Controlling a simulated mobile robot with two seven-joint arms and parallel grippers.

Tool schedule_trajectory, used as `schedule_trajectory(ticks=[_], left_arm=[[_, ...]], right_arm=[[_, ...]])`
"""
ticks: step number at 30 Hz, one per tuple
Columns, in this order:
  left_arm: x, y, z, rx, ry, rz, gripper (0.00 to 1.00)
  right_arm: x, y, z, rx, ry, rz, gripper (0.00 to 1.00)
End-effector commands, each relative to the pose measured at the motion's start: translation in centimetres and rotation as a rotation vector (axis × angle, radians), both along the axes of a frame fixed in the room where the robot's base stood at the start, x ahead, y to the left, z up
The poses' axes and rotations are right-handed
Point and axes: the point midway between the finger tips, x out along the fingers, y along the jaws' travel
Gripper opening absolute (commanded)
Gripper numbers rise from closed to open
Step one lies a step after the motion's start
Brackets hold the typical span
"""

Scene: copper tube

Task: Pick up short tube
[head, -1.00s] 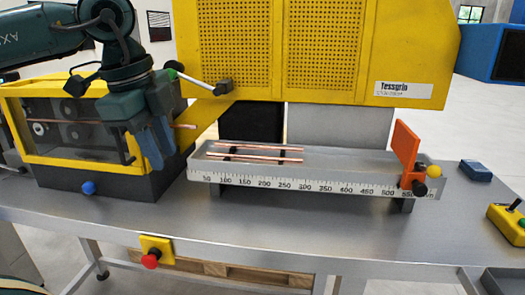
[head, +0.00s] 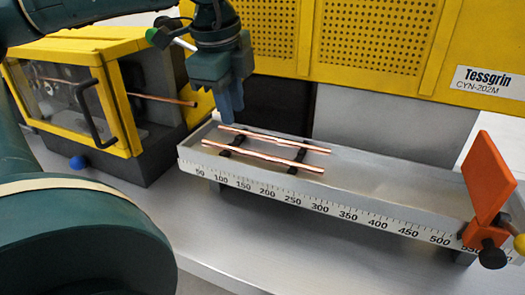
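Two copper tubes lie side by side on dark supports in the grey measuring tray (head: 400,195): a far tube (head: 285,142) and a near tube (head: 270,157). They look close in length, and I cannot tell surely which one is the short tube. Another copper tube (head: 165,99) sticks out of the yellow-framed machine at the left. My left gripper (head: 232,116) points down just above the left end of the far tube, with nothing visible held. Its fingers overlap in this view, so their opening is unclear. My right gripper is not in view.
The yellow machine (head: 375,45) stands behind the tray. An orange stop plate (head: 487,178) with a black knob rises at the tray's right end. The yellow-framed box (head: 115,95) is close on the left. The tray's right half is clear.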

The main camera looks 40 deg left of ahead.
Motion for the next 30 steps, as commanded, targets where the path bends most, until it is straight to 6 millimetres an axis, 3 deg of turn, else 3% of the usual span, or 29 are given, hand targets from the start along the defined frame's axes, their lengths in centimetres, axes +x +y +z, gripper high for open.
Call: schedule_trajectory(ticks=[3,11,21,30], left_arm=[[0.4,0.1,-2.0,-0.002,0.005,-0.001,0.24],[0.8,0.1,-4.0,-0.001,0.003,0.000,0.24],[1.6,-0.1,-8.2,-0.001,0.003,0.002,0.24],[1.7,0.0,-8.7,0.000,-0.001,0.002,0.23]], right_arm=[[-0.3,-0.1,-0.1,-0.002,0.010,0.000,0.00],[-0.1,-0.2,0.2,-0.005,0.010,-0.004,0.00],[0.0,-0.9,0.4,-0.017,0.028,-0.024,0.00],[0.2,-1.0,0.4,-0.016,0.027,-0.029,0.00]])
